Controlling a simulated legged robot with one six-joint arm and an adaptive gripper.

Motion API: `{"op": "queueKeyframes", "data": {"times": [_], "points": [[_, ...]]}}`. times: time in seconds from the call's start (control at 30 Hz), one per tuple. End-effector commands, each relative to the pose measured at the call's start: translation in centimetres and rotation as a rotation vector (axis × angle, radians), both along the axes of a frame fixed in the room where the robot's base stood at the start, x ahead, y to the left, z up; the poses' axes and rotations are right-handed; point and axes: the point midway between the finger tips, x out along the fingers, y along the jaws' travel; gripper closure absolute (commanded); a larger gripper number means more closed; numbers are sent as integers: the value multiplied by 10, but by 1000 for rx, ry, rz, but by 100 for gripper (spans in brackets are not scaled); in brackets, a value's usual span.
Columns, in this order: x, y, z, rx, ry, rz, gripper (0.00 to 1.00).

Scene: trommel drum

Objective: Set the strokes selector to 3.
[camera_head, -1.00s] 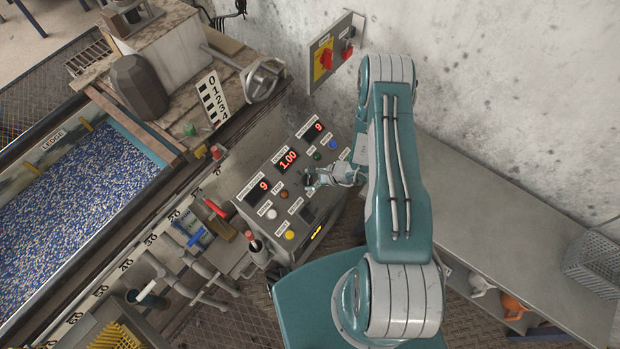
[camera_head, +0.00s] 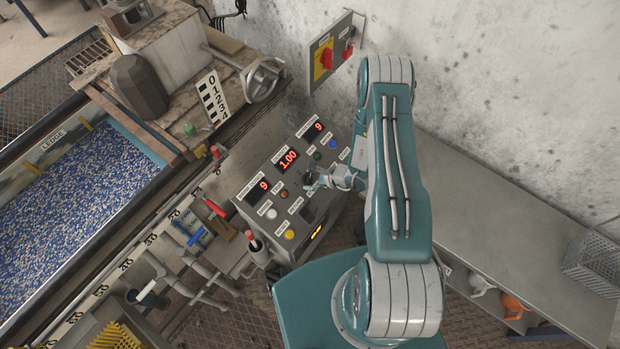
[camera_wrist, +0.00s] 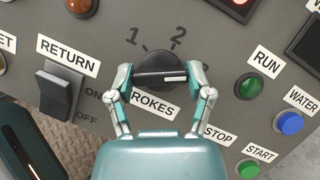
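The strokes selector (camera_wrist: 152,76) is a black knob with a bar handle and a white line. In the wrist view the line points right, toward the right finger. The STROKES label (camera_wrist: 155,106) is partly hidden. My gripper (camera_wrist: 161,78) has one finger at each end of the bar and appears shut on it. In the head view my gripper (camera_head: 312,182) is at the control panel (camera_head: 262,196), hiding most of the knob.
Near the knob are the RETURN rocker switch (camera_wrist: 62,92), an orange-brown button (camera_wrist: 82,6), a green RUN button (camera_wrist: 249,86), a blue WATER button (camera_wrist: 289,122) and a green START button (camera_wrist: 248,168). Red-lit displays (camera_head: 288,160) sit on the panel. A wall stands behind.

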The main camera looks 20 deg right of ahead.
Motion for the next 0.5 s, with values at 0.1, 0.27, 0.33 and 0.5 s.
{"op": "queueKeyframes", "data": {"times": [0.1,0.27,0.33,0.5], "points": [[0,0,0,0,1,1,0],[0,0,0,0,-1,1,0],[0,0,0,0,-1,1,0],[0,-1,1,0,-1,1,0]]}}
